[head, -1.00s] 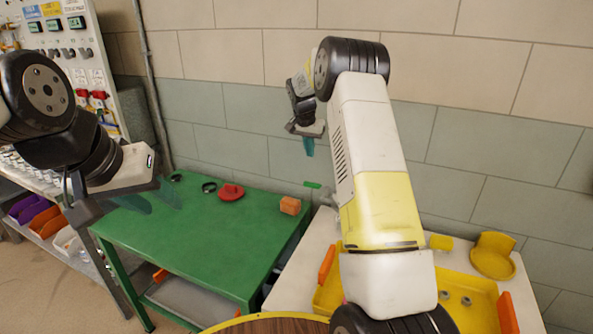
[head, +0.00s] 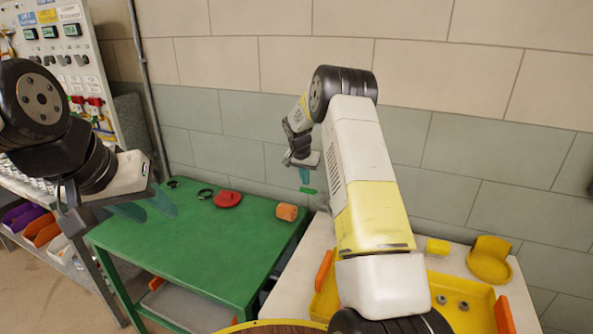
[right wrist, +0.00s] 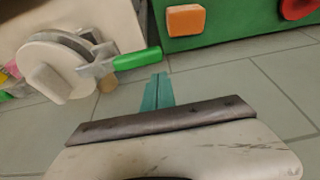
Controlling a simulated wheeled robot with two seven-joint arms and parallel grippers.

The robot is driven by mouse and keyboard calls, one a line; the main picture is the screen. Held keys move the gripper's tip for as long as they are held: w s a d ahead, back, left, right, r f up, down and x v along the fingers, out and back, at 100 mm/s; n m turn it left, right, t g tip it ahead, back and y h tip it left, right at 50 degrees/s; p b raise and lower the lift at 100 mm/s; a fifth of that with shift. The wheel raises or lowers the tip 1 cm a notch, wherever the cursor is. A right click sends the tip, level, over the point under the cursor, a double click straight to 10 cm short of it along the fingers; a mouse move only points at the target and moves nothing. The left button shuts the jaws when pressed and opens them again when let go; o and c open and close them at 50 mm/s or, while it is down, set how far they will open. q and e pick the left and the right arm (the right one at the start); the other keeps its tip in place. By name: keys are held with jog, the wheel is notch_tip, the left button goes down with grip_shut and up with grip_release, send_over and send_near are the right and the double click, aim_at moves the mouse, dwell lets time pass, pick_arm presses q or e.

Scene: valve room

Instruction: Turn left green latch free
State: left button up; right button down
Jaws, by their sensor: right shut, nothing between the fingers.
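The green latch handle (right wrist: 137,58) shows in the right wrist view, joined to a grey metal bracket beside a pale round disc (right wrist: 58,66). In the head view only the small green handle (head: 308,191) shows beside my right arm; the rest is hidden behind that arm. My right gripper (head: 305,178) has its teal fingers together with nothing between them. In the right wrist view its fingertips (right wrist: 157,78) are just below and right of the handle's end, with a small gap in the picture. My left gripper (head: 147,206) is open and empty near the green table's left edge.
The green table (head: 215,245) holds an orange block (head: 287,212), a red round part (head: 228,199) and dark rings (head: 205,193). A pale table at right bears a yellow tray (head: 465,312). The tiled wall (head: 240,120) stands behind. A control panel (head: 60,50) is at left.

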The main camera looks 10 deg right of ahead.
jog(key=shift+s+a, duration=0.25)
jog(key=shift+s, duration=0.2)
